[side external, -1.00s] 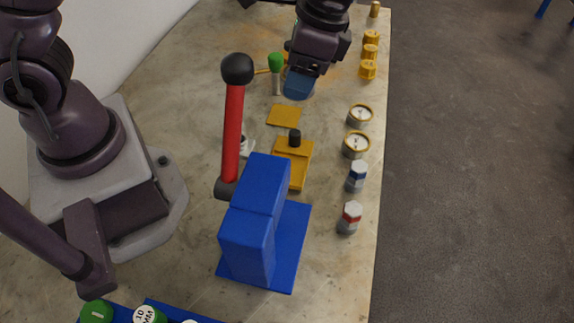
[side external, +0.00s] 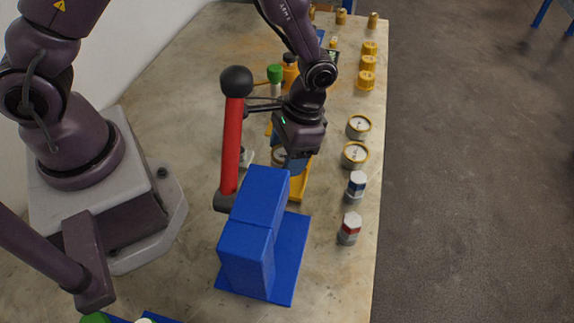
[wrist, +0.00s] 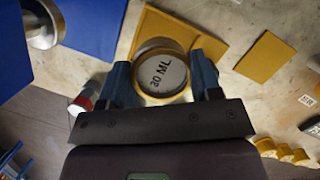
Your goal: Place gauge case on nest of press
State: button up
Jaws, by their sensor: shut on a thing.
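My gripper (side external: 288,158) is shut on a gauge case (wrist: 163,72), a round piece with a brass-coloured rim and a white face marked "30 ML". It sits between the blue fingers in the wrist view; in the side view it is mostly hidden by my gripper. The press (side external: 248,235) is a blue block on a blue base with a red lever (side external: 231,145) and black knob. My gripper is just behind the press, over the yellow fixture (side external: 299,186). The press's blue base also shows in the wrist view (wrist: 95,25). The nest cannot be made out clearly.
Two round white-faced gauges (side external: 355,154) (side external: 358,127) stand on the right, with a blue-topped piece (side external: 356,185) and a red-topped piece (side external: 349,228) nearer. Several yellow pieces (side external: 367,65) stand farther back. A yellow plate (wrist: 265,57) lies beside the fixture. The right table edge is close.

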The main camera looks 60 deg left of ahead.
jog(key=shift+f, duration=2.15)
jog(key=shift+f, duration=0.2)
jog(key=o, duration=1)
jog(key=shift+o, duration=0.2)
jog(key=shift+r, duration=0.1)
